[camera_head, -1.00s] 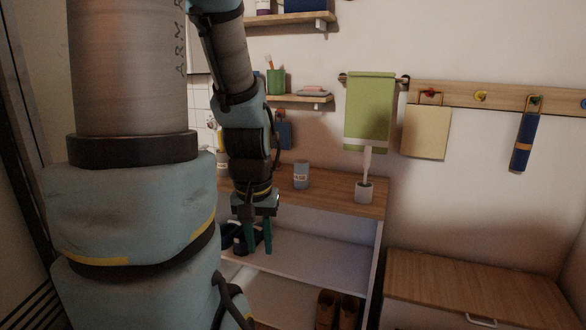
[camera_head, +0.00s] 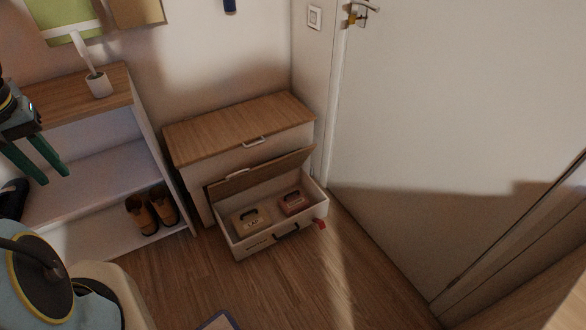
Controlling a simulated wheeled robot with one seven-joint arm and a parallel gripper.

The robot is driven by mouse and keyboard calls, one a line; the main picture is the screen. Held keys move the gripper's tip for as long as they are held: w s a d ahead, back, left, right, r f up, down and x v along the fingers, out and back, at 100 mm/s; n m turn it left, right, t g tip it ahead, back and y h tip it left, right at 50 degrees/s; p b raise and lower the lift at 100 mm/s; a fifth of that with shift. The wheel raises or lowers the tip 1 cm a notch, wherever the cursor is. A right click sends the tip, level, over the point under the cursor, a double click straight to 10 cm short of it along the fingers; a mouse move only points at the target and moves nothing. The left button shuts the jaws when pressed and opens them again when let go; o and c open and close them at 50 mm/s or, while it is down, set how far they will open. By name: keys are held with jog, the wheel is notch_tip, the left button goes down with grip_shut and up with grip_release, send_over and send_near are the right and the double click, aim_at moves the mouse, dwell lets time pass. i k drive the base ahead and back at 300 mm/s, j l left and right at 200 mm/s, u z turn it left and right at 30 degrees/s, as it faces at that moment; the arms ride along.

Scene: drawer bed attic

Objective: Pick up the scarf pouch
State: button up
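Two small pouches or cases with dark handles lie in an open white drawer (camera_head: 262,246) low in front of a wood-topped cabinet: a beige one (camera_head: 251,220) with a pale label on the left and a reddish one (camera_head: 293,203) on the right. I cannot read the labels, so I cannot tell which is the scarf pouch. A wooden flap stands tilted up behind them. My gripper (camera_head: 54,178) is at the far left by the shelf unit, well apart from the drawer. Its two green fingers are spread with nothing between them.
The shelf unit (camera_head: 135,98) with brown shoes (camera_head: 153,210) stands left of the cabinet (camera_head: 240,122). A white cup with a brush (camera_head: 99,84) stands on top. A red tag (camera_head: 320,223) hangs at the drawer's right corner. A white door (camera_head: 450,120) is right. Floor before the drawer is mostly clear.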

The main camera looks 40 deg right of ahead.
aim_at(294, 203)
jog(key=z, duration=1.55)
jog(key=l+u, duration=0.1)
jog(key=l, duration=0.2)
jog(key=k+l+u, duration=0.1)
jog(key=k+l, duration=0.05)
jog(key=l, duration=0.1)
